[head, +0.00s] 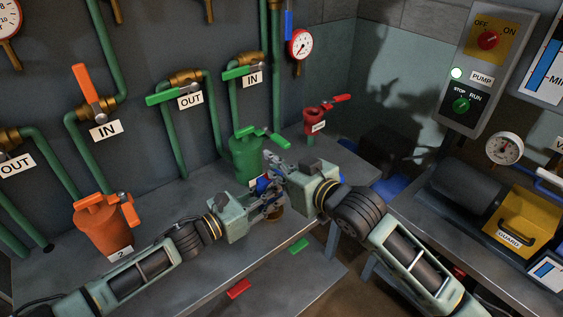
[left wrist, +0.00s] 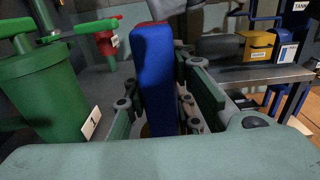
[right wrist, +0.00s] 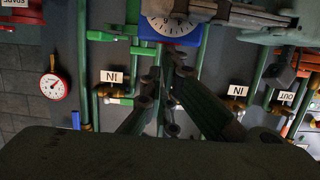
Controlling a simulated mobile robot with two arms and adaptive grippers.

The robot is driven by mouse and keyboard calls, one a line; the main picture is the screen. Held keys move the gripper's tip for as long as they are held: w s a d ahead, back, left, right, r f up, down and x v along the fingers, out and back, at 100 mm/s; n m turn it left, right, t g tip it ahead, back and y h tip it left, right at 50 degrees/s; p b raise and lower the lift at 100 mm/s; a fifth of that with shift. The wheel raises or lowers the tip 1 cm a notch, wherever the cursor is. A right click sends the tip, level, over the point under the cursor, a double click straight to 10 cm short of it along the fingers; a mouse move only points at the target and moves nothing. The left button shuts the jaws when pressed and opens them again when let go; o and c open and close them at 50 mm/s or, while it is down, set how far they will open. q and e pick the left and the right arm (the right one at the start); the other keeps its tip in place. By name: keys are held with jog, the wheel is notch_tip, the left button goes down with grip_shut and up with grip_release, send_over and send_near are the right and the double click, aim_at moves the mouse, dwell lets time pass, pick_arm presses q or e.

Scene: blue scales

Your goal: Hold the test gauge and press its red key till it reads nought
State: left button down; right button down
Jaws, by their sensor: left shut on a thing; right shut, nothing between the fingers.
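The test gauge is a blue block (left wrist: 152,75) in the left wrist view, upright between the fingers of my left gripper (left wrist: 158,112), which is shut on it. In the head view only a small blue part of the gauge (head: 262,184) shows behind the fingers of my left gripper (head: 266,197). Its white dial (right wrist: 170,24) shows partly in the right wrist view; I cannot read it. A thin red edge shows at its top in the left wrist view; I cannot tell if this is the key. My right gripper (head: 275,166) is shut and empty, close to the gauge; contact is unclear.
A green canister (head: 245,158) stands right behind the grippers, an orange one (head: 103,232) at left. A red funnel-like valve (head: 313,122) stands at the bench's back. Green (head: 299,245) and red (head: 238,288) tags lie near the front. Pipes with valves line the wall.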

jog(key=s+d+r, duration=0.5)
jog(key=s+r, duration=0.1)
jog(key=s, duration=0.2)
jog(key=shift+d+r, duration=0.2)
jog(key=shift+d, duration=0.15)
jog(key=shift+w, duration=0.1)
pick_arm(q)
jog(key=c, duration=1.4)
grip_release()
jog(key=v, duration=1.2)
